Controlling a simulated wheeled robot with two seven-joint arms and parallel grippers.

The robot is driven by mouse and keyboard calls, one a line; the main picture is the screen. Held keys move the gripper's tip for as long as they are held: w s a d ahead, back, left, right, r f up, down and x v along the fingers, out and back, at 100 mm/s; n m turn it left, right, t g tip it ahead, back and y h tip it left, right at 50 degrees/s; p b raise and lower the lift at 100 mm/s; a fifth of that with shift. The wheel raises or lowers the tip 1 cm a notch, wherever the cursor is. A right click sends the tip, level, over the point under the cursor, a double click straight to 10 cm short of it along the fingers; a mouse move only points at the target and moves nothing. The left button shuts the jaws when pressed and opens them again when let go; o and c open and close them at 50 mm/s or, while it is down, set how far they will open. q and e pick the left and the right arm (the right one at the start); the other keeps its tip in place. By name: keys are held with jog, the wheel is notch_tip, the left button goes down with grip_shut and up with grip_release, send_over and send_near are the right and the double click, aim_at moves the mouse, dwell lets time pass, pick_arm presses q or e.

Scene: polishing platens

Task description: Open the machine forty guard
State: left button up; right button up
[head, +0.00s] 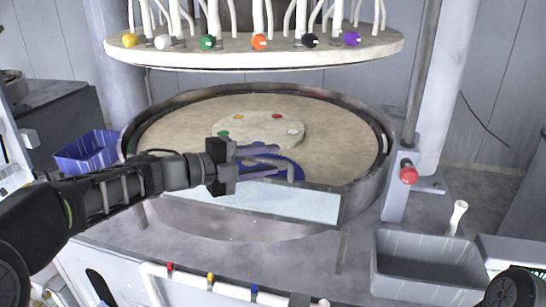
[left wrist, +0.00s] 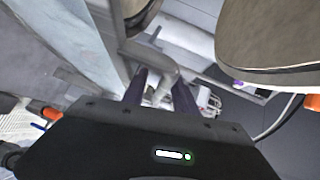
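The guard (head: 265,201) is a pale, see-through panel in a grey frame along the front of the round platen tub. A grey bar handle (head: 268,161) shows above it, and in the left wrist view the bar (left wrist: 155,60) reaches between my fingers. My left gripper (head: 290,164) extends from the left over the tub's front part. Its two purple fingers are apart, one on either side of the bar; in the left wrist view (left wrist: 160,92) a gap shows between them. Firm contact is not visible. My right gripper is out of view.
A round upper plate (head: 255,52) with coloured knobs hangs above the tub (head: 365,197). A post with a red knob (head: 408,175) stands right of it. A grey bin (head: 425,265) is at lower right, a blue bin (head: 88,152) at left.

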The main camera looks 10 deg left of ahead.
pick_arm(q)
jog(key=shift+x, duration=0.95)
jog(key=shift+c, duration=0.4)
grip_shut()
dwell(0.3)
